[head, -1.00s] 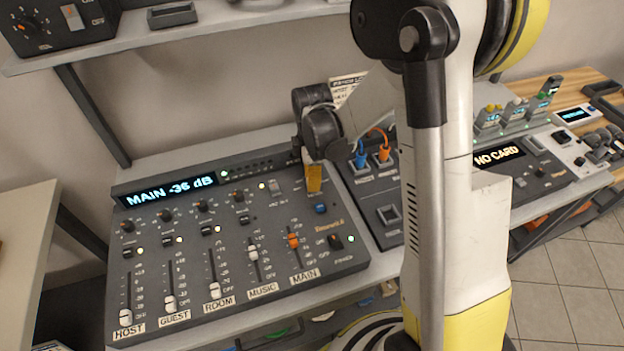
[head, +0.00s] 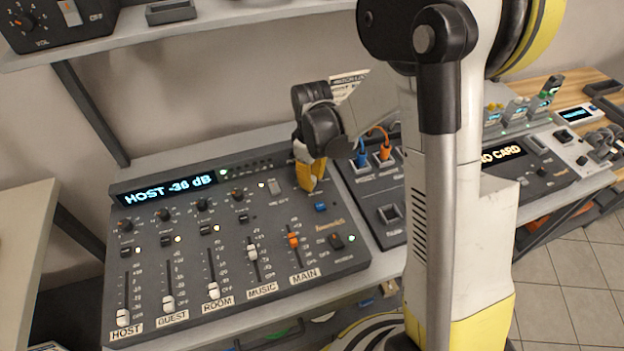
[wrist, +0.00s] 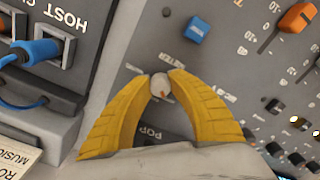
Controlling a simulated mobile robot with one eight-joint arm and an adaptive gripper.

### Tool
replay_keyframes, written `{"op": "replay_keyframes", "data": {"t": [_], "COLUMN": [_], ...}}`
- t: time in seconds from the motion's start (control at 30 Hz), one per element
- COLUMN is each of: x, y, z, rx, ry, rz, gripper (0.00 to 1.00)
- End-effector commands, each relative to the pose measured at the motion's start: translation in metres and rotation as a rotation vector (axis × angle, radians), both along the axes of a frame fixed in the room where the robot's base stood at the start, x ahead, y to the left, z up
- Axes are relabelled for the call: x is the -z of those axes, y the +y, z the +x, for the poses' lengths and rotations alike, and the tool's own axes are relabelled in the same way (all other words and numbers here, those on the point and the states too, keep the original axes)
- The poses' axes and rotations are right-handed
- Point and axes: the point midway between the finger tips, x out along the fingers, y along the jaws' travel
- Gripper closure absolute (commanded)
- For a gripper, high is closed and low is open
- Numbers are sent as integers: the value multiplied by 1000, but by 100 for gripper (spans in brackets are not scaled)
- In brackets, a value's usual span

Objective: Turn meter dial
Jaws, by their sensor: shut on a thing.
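The mixing console (head: 340,262) has a lit display (head: 168,190) reading "HOST -36 dB". My gripper (head: 310,188) is at the console's upper right, with its yellow fingers pointing down at the panel. In the wrist view, the two fingers of my gripper (wrist: 160,78) are shut on a small pale round dial (wrist: 160,87) with a small orange mark. The fingertips touch the dial from both sides. In the head view the fingers hide the dial.
A blue button (head: 320,207) and the orange MAIN fader (head: 293,240) are close to my gripper. To the right, a panel has blue (head: 361,158) and orange (head: 385,152) plugs with cables. A shelf (head: 130,40) hangs above. A "NO CARD" unit is partly behind my arm.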

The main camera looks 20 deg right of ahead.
Motion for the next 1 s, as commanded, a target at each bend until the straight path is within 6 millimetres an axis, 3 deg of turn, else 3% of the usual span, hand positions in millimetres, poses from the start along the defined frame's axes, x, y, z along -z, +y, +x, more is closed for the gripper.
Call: {"op": "replay_keyframes", "data": {"t": [0.6, 1.0], "x": [1, 0], "y": [1, 1], "z": [-1, -1], "rx": [572, 814], "ry": [1, 1], "rz": [-1, -1], "gripper": [100, 100]}}
